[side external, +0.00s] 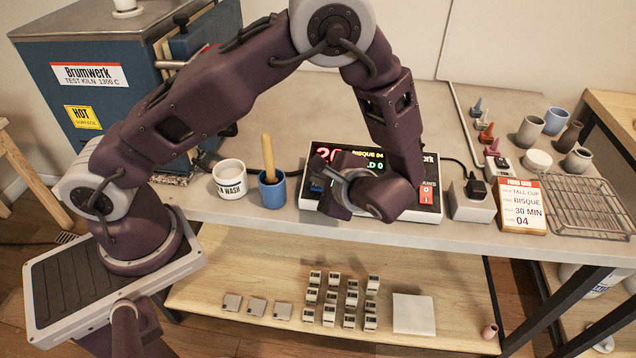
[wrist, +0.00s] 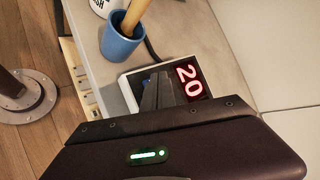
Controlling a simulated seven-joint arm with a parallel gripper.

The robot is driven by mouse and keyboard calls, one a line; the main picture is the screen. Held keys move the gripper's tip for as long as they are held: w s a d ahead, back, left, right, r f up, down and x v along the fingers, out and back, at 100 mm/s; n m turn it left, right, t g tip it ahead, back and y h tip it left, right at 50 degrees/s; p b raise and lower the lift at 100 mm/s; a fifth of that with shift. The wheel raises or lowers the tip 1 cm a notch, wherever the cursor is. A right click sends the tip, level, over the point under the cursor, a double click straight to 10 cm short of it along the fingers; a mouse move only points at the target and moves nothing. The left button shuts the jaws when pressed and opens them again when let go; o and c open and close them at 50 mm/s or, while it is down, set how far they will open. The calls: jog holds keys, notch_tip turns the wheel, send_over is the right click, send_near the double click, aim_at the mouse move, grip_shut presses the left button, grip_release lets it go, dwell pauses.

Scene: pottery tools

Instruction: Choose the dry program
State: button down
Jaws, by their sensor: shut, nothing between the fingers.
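The kiln controller (side external: 430,207) is a pale box with a black face on the front of the bench. In the wrist view the controller (wrist: 130,97) shows a red "20" (wrist: 188,80). My gripper (wrist: 158,80) is shut and empty, its fingers over the controller's face beside the digits. My wrist hides much of the face, including any dry program label. I cannot tell whether the fingertips touch it.
A blue cup with a wooden-handled tool (side external: 271,190) and a white wash pot (side external: 230,180) stand left of the controller. A wire rack (side external: 585,205) lies beyond.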

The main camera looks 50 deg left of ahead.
jog(key=shift+f, duration=0.35)
dwell(0.3)
jog(key=shift+r, duration=0.1)
jog(key=shift+s+d+r, duration=0.1)
jog(key=shift+r, duration=0.6)
jog(key=shift+r, duration=0.1)
jog(key=shift+s+d+r, duration=0.15)
jog(key=shift+r, duration=0.6)
jog(key=shift+s+d+r, duration=0.1)
jog(key=shift+s+r, duration=0.05)
jog(key=shift+r, duration=0.65)
jog(key=shift+s+d+r, duration=0.15)
jog(key=shift+r, duration=0.6)
jog(key=s+d+r+n+t+h, duration=0.2)
jog(key=s+r+n+h, duration=0.6)
jog(key=s+r, duration=0.8)
jog(key=s+t+h, duration=0.1)
jog(key=h, duration=0.2)
jog(key=shift+s+d+n+t, duration=0.2)
jog(key=shift+s+n+t, duration=0.1)
jog(key=shift+s+n, duration=0.1)
